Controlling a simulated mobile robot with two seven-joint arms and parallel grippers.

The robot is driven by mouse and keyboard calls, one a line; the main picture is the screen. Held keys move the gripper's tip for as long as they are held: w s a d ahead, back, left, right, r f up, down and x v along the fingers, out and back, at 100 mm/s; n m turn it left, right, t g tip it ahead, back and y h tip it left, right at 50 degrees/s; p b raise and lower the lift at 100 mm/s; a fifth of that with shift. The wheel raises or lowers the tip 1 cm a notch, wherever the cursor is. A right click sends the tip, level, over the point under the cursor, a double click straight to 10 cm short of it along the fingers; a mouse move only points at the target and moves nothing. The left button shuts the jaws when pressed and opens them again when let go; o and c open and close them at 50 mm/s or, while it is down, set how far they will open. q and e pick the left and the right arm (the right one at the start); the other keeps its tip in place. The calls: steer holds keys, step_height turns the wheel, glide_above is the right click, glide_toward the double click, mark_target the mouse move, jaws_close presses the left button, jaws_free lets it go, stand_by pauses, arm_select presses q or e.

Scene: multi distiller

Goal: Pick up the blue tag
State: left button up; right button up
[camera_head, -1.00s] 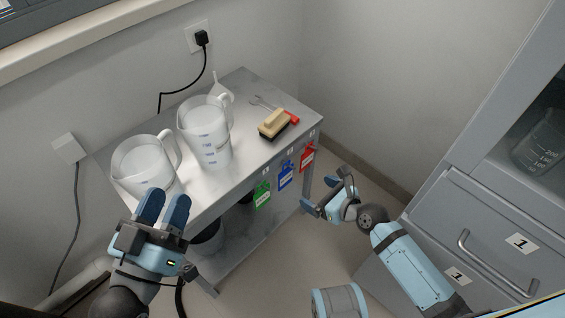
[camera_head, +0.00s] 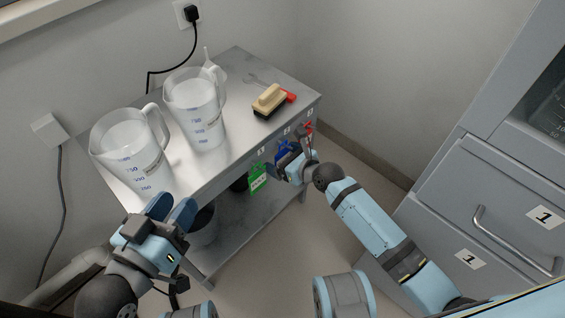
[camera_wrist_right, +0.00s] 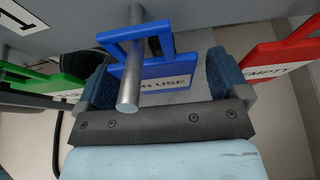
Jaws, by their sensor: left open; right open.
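The blue tag (camera_wrist_right: 158,72) hangs on a metal peg (camera_wrist_right: 131,60) at the table's front edge, its printed label partly showing. In the head view the blue tag (camera_head: 283,150) is mostly hidden by my right gripper (camera_head: 277,162). In the right wrist view my right gripper (camera_wrist_right: 168,80) is open, with one finger on each side of the blue tag; I cannot tell whether they touch it. My left gripper (camera_head: 172,211) is open and empty in front of the table's left end.
A green tag (camera_head: 257,176) hangs left of the blue one and a red tag (camera_head: 308,130) hangs right. On the metal table (camera_head: 240,130) stand two measuring jugs (camera_head: 130,150) (camera_head: 196,110) and a brush (camera_head: 269,100). A grey cabinet (camera_head: 490,210) stands at the right.

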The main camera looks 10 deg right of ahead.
steer(key=shift+w+a, duration=0.1)
arm_select(q)
steer(key=shift+f, duration=0.1)
arm_select(e)
steer(key=c, duration=1)
steer(key=shift+r, duration=0.1)
